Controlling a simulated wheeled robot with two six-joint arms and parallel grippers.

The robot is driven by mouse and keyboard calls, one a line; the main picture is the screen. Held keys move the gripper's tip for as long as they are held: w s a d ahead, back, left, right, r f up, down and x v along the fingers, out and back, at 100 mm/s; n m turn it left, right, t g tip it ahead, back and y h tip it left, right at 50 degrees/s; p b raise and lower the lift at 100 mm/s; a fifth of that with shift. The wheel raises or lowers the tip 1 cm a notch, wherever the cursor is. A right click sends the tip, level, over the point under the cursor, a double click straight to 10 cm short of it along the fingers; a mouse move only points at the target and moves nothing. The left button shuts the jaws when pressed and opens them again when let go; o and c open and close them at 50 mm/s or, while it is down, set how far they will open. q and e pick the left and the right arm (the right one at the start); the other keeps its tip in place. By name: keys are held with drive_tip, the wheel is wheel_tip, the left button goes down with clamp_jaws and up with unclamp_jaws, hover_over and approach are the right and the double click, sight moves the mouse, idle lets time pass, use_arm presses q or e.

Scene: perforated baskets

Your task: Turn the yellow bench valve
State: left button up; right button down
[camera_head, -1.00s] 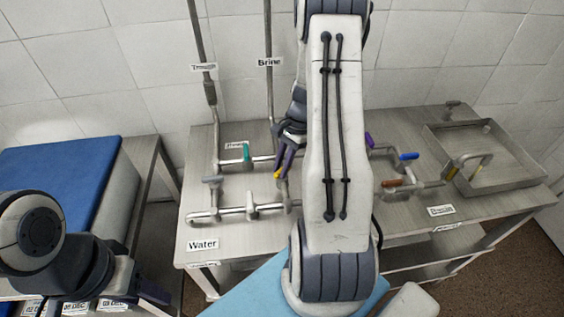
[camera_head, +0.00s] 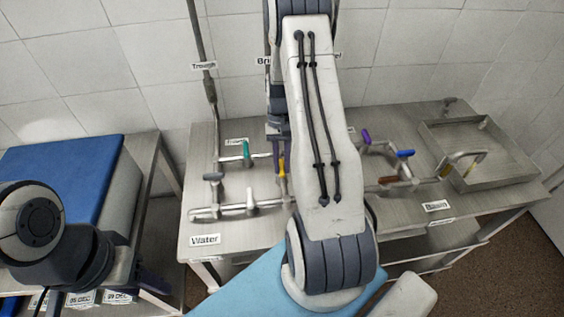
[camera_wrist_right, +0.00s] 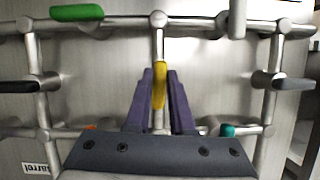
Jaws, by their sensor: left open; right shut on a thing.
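The yellow valve handle (camera_head: 282,168) sits on the pipework of the metal bench, left of centre in the head view. My right gripper (camera_head: 279,148) reaches down to it from above. In the right wrist view the yellow handle (camera_wrist_right: 159,88) lies between the two purple fingers (camera_wrist_right: 160,78), which are shut on it. The handle runs in line with the pipe there. My right arm hides part of the pipework in the head view. My left gripper (camera_head: 152,284) is open and empty at the lower left, away from the bench valves, and partly hidden by its arm.
Close by are a teal handle (camera_head: 246,152), a white handle (camera_head: 250,196) and a grey handle (camera_head: 213,177). Purple (camera_head: 366,136), blue (camera_head: 405,153) and brown (camera_head: 388,180) handles stand to the right. A metal basin (camera_head: 483,150) is at far right. A blue-topped block (camera_head: 60,180) stands left.

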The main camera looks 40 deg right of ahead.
drive_tip(key=shift+s+n, duration=0.1)
drive_tip(key=shift+n, duration=0.6)
drive_tip(key=c, duration=0.8)
unclamp_jaws()
drive_tip(key=shift+d+r, duration=0.1)
drive_tip(key=shift+r, duration=0.1)
drive_tip(key=b+v, duration=0.2)
drive_tip(key=v, duration=0.8)
drive_tip(key=shift+w, duration=0.2)
drive_tip(key=shift+a, duration=0.2)
